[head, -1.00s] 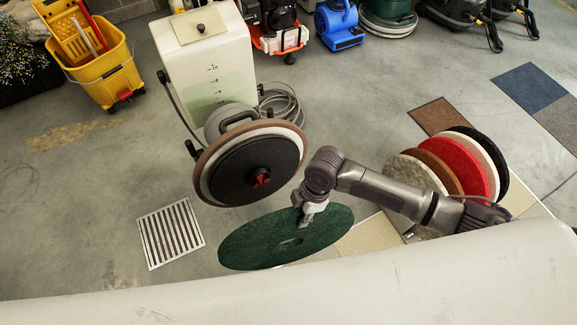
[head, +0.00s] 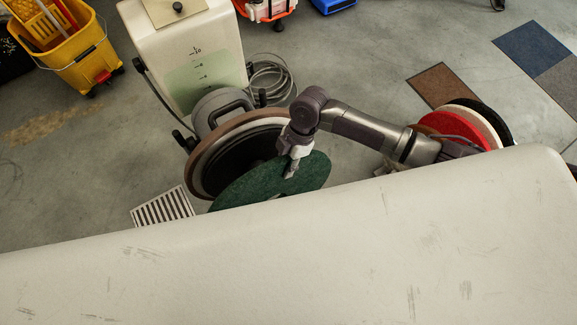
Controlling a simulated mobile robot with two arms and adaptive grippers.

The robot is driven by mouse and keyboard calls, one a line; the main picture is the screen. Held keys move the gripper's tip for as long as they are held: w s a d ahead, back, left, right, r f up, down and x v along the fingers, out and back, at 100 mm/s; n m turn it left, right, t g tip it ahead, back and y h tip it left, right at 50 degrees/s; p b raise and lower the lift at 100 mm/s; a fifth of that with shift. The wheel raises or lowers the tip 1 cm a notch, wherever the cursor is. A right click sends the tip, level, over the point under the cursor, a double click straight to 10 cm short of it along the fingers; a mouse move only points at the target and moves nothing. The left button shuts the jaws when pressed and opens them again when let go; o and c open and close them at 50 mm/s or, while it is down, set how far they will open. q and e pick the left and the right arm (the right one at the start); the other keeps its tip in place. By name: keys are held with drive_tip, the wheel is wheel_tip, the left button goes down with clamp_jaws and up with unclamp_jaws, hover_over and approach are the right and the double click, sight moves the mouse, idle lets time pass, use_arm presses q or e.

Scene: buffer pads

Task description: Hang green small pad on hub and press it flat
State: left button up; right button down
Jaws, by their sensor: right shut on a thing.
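The green pad (head: 255,187) is a flat round disc in the head view, tilted, with its lower part hidden behind the pale surface in front. My right gripper (head: 291,172) is shut on the pad near its upper right edge. The hub is on the round, brown-rimmed head (head: 203,160) of the floor machine. The green pad overlaps the lower right of that head in the picture and hides the red hub centre. I cannot tell whether the pad touches the hub. My left gripper is not in view.
The pale surface (head: 330,255), perhaps my own body, fills the front. The white tank (head: 190,55) stands behind the head with a coiled hose (head: 272,80). A stack of pads (head: 465,128) stands at right. A floor grate (head: 160,208) and yellow mop bucket (head: 75,60) are left.

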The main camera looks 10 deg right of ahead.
drive_tip(key=shift+w+a+f+b, duration=0.2)
drive_tip(key=shift+w+b, duration=0.1)
drive_tip(key=shift+w, duration=0.2)
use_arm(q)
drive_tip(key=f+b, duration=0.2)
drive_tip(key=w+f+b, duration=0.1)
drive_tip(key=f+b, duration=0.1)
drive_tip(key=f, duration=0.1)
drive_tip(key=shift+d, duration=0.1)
use_arm(e)
drive_tip(key=w, duration=0.2)
drive_tip(key=w+a, duration=0.1)
drive_tip(key=w, duration=0.2)
drive_tip(key=shift+w+a+f, duration=0.1)
drive_tip(key=shift+w+a, duration=0.1)
drive_tip(key=shift+w, duration=0.15)
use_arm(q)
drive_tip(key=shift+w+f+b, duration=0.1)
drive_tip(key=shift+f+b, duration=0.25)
use_arm(e)
drive_tip(key=shift+w+a+f, duration=0.1)
drive_tip(key=shift+w+a, duration=0.15)
drive_tip(key=shift+w, duration=0.3)
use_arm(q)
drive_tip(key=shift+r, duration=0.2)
use_arm(e)
drive_tip(key=shift+w, duration=0.1)
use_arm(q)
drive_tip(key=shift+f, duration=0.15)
